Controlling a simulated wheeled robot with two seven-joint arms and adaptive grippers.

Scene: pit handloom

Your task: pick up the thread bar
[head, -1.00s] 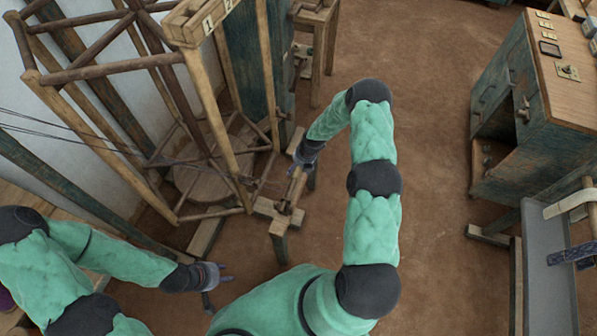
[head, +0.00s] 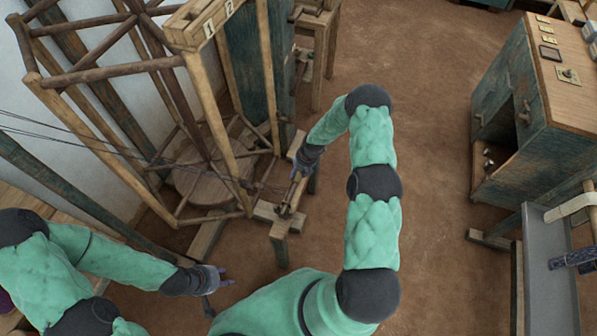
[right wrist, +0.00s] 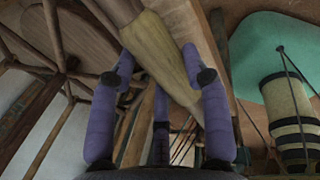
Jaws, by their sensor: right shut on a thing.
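The thread bar appears to be the pale wooden bar (head: 293,192) beside the warping frame in the head view. In the right wrist view a pale wooden bar (right wrist: 162,48) runs diagonally between the fingers. My right gripper (head: 297,174) is shut on this bar, with purple fingers on both sides of it in the right wrist view (right wrist: 160,72). The bar's lower end is near a wooden stand, and I cannot tell whether it touches it. My left gripper (head: 222,277) is low at the left, away from the bar; its finger opening is too small to judge.
A tall wooden warping frame (head: 111,71) with dark threads stands left of my right gripper. A low wooden stand (head: 279,229) is just below the gripper. A green cabinet (head: 497,145) stands at the right. The brown floor between is clear.

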